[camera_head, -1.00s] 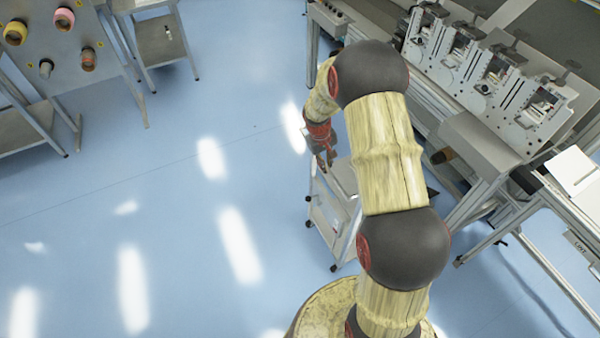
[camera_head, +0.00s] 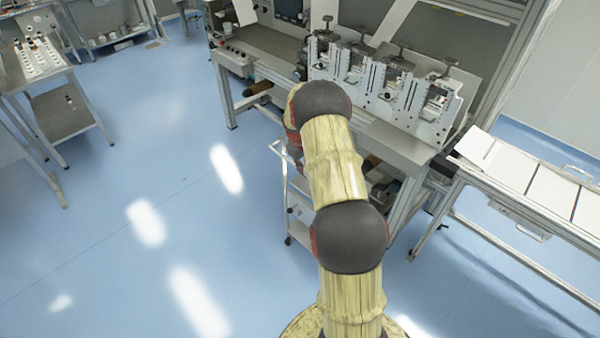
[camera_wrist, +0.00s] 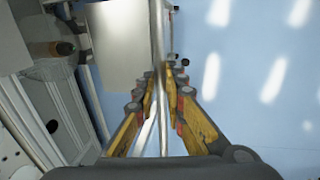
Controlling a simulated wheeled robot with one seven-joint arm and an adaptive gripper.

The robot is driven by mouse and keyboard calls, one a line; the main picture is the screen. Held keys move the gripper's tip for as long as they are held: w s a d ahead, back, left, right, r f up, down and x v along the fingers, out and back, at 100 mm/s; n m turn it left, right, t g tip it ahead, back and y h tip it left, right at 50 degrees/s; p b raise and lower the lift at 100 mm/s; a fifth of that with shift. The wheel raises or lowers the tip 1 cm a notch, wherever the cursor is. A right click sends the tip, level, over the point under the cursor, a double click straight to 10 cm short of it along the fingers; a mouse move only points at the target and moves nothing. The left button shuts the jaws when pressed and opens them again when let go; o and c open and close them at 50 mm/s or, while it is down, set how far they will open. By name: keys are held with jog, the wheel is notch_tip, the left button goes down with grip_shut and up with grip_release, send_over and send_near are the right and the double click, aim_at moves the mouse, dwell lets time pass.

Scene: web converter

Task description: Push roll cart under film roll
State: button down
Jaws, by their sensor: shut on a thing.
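The roll cart (camera_head: 297,218) is a white and silver wheeled frame on the blue floor, in front of the converter bench; my arm hides much of it. In the wrist view the cart's pale flat top (camera_wrist: 118,48) lies just ahead of my gripper. My gripper (camera_wrist: 163,84) is shut on the cart's metal handle bar (camera_wrist: 157,32). In the head view my gripper is mostly hidden behind my arm. A film roll with a brown end (camera_head: 370,163) shows under the bench, right of my arm. A brown roll (camera_wrist: 42,50) also shows left of the cart top in the wrist view.
The converter bench (camera_head: 390,140) with several metal units runs behind the cart. Another brown roll (camera_head: 258,88) sits under its left part. A white-topped table (camera_head: 535,190) stands at the right, and a grey cart (camera_head: 62,112) at the left. The floor on the left is clear.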

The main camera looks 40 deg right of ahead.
jog(key=shift+w+d+r, duration=0.1)
jog(key=shift+d, duration=0.1)
jog(key=c, duration=1.8)
grip_release()
jog(key=shift+d, duration=0.1)
jog(key=shift+c, duration=0.2)
notch_tip(320, 180, up, 12)
jog(key=a, duration=0.2)
jog(key=shift+a+f, duration=0.2)
